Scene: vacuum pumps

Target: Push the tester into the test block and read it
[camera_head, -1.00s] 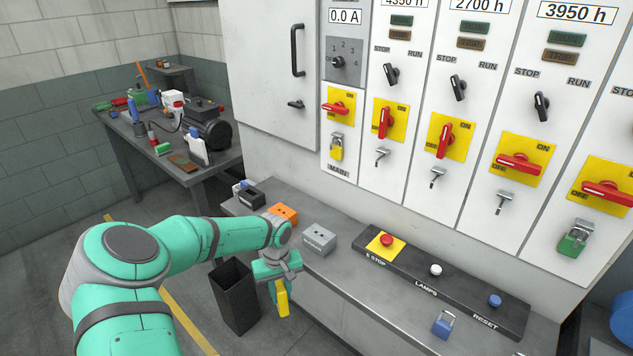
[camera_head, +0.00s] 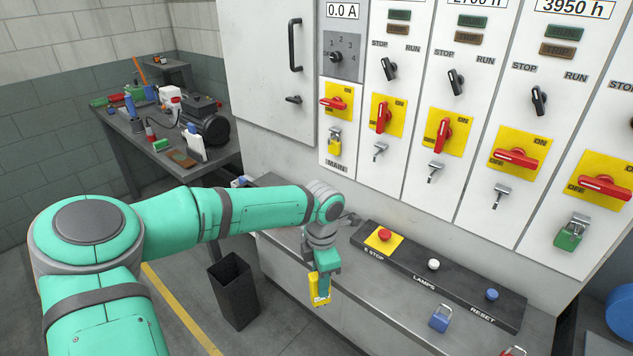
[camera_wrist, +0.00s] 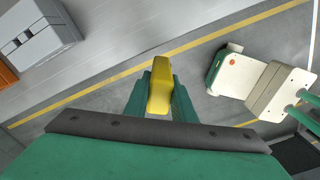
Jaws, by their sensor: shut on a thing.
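The yellow tester (camera_head: 320,293) is clamped in my gripper (camera_head: 323,283), held in front of the bench's front edge. In the wrist view the tester (camera_wrist: 159,88) sits between the two green fingers (camera_wrist: 159,103). I cannot tell from the frames which one is the test block.
The bench (camera_head: 385,293) carries a dark control strip (camera_head: 460,285) with an E-stop (camera_head: 384,236), and a blue padlock (camera_head: 440,318). Switch cabinets stand behind. A black bin (camera_head: 234,290) stands on the floor below my arm. A cluttered table (camera_head: 160,150) is at left.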

